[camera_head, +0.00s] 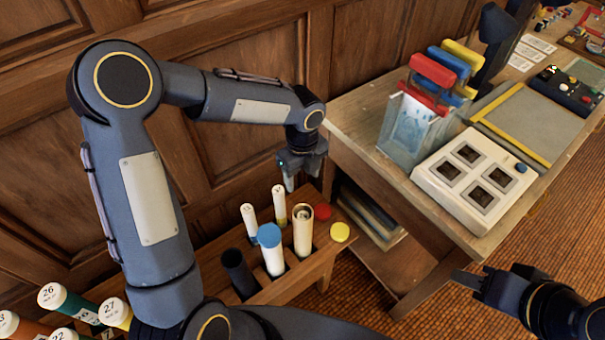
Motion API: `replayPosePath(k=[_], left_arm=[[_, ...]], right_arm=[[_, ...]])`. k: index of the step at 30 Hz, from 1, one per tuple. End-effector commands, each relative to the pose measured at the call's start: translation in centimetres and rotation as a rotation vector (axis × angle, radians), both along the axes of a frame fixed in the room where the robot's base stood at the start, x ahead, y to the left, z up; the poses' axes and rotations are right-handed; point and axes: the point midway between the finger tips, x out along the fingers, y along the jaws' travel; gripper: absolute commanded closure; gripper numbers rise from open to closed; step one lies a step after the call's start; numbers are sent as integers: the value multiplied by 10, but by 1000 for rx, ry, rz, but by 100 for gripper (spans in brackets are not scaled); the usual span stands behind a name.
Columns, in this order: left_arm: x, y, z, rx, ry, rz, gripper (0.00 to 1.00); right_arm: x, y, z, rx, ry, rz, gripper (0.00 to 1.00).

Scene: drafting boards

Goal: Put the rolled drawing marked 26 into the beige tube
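The open beige tube (303,238) stands upright in the wooden rack, with a pale rim and a dark mouth. A green cylinder with a white end marked 26 (70,305) lies tilted at the lower left. My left gripper (289,182) points down above the right roll, apart from it in the picture; its finger gap is unclear. My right gripper (468,279) is at the lower right, away from the rack.
The rack (312,268) also holds a blue-capped white tube (271,252) and a dark open tube (238,272). A red cap (322,211) and a yellow cap (340,232) lie on it. A wooden desk (355,115) with a white panel (472,178) stands to the right.

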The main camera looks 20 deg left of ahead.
Motion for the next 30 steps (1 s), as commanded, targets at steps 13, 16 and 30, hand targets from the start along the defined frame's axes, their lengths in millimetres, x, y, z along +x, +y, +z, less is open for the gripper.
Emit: replayPosePath(k=[13,16,30], left_arm=[[1,0,37,-1,-6,1,42],[1,0,54,-1,-4,0,42],[0,0,78,0,0,0,42]], right_arm=[[0,0,2,0,0,0,64],[0,0,2,0,0,0,64],[0,0,3,0,0,0,64]])
